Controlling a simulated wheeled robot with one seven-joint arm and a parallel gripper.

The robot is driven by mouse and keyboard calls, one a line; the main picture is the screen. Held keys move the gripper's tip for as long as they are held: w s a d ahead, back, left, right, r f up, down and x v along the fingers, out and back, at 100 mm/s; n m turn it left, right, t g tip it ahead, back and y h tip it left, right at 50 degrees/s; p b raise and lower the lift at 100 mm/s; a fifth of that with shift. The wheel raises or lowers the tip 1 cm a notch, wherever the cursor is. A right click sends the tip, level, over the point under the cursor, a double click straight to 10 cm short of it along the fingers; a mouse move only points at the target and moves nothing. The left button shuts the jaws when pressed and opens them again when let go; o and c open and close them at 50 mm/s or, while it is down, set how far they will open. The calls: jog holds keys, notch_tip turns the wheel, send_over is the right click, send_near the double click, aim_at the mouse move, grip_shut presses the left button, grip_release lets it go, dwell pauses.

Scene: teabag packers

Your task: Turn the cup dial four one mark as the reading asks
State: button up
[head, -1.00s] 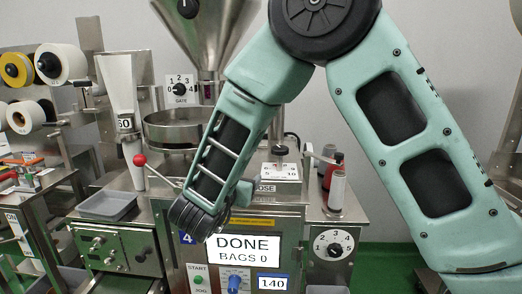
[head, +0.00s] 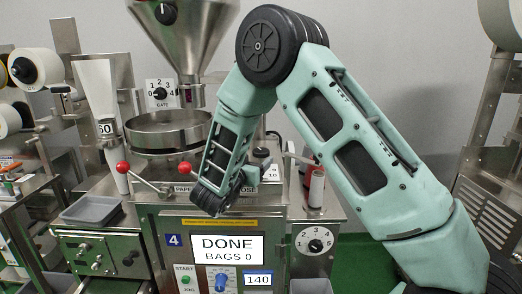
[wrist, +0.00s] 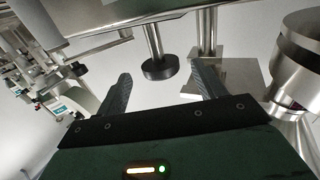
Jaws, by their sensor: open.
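Machine four (head: 174,240) carries a screen (head: 228,249) reading "DONE BAGS 0" and a small panel (head: 258,279) reading 140. A white dial with a black knob (head: 315,244), numbered around its edge, is on its front right; its name is not legible. A gate dial (head: 160,94) marked 0 to 4 is behind. A small numbered scale (head: 268,171) on the top is partly behind my arm. My gripper (wrist: 163,85) is open and empty in the wrist view. A black disc on a steel stem (wrist: 160,68) shows beyond and between the fingers, apart from them.
Two red-knobbed levers, one at the left (head: 123,168) and one beside my arm (head: 185,168), stick up from the machine. A steel hopper (head: 190,35) and round pan (head: 165,130) stand behind. A grey tray (head: 92,211) is at left.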

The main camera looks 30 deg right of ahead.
aim_at(261, 154)
jog(key=p+x, duration=0.1)
jog(key=x, duration=0.4)
jog(key=c, duration=1)
